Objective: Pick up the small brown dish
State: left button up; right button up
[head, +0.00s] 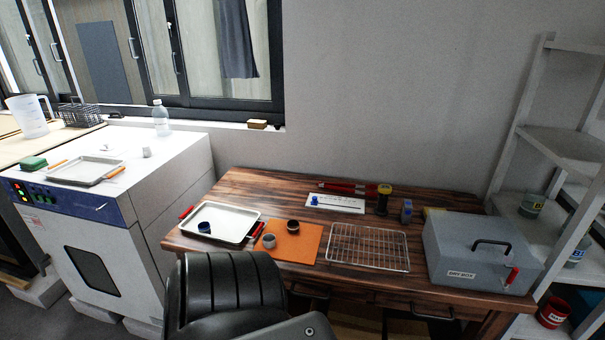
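The small brown dish (292,226) is a round, dark brown cup with a lighter inside. It sits upright on the orange mat (309,244) on the wooden table, near the mat's back edge. A small grey-white dish (269,241) sits on the same mat, in front and to the left of it. A small blue dish (204,227) lies in the white tray (232,222) with red handles, left of the mat. Neither of my grippers shows in the head view.
A wire rack (368,247) lies right of the mat, and a grey dry box (478,252) stands at the table's right end. Behind are a white card (335,203), red-handled pliers (347,187) and a yellow-topped spool (383,199). The drying oven (90,235) stands left.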

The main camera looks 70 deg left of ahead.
aim_at(293, 225)
jog(key=u, duration=0.45)
jog(key=i, duration=0.8)
jog(key=u, duration=1.5)
jog(key=i, duration=0.7)
jog(key=u, duration=0.6)
